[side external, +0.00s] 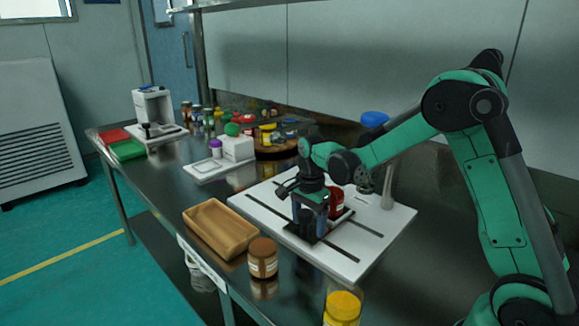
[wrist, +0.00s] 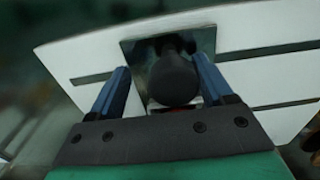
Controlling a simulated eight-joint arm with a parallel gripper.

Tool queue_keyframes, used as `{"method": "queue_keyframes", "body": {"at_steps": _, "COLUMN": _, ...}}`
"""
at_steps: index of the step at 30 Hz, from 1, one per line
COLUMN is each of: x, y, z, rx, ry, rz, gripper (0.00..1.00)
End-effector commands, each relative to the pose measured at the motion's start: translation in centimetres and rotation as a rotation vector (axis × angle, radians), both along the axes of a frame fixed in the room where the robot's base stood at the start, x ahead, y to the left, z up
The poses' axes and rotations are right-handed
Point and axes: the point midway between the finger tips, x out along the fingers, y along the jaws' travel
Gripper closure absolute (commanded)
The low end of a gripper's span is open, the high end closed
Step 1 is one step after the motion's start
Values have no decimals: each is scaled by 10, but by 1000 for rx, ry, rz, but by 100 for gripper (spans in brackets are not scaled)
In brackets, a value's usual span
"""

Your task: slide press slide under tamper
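A white board (side external: 262,212) with dark slots lies on the table; it also shows in the wrist view (wrist: 85,50). On it is a dark, shiny square plate (wrist: 200,40) with an upright black knob (wrist: 175,80), which may be the press slide. The knob (side external: 306,224) is low between my fingers in the side view. My gripper (wrist: 162,66) points down with its blue fingers on either side of the knob, and gaps show between fingers and knob. A red jar-like thing (side external: 336,203) stands just behind my gripper (side external: 309,212), partly hidden. I cannot pick out the tamper for certain.
A brown tray (side external: 238,243), a brown-lidded jar (side external: 262,262) and a yellow-lidded jar (side external: 342,308) stand near the front edge.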

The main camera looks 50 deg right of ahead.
Motion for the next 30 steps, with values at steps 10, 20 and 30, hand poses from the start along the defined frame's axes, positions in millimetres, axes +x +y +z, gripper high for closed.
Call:
{"method": "queue_keyframes", "body": {"at_steps": 10, "x": -21, "y": 0, "z": 0, "rx": 0, "ry": 0, "rz": 0, "gripper": 26}}
{"method": "queue_keyframes", "body": {"at_steps": 20, "x": -41, "y": 0, "z": 0, "rx": 0, "ry": 0, "rz": -1, "gripper": 26}}
{"method": "queue_keyframes", "body": {"at_steps": 30, "x": -62, "y": 0, "z": 0, "rx": 0, "ry": 0, "rz": 0, "gripper": 26}}
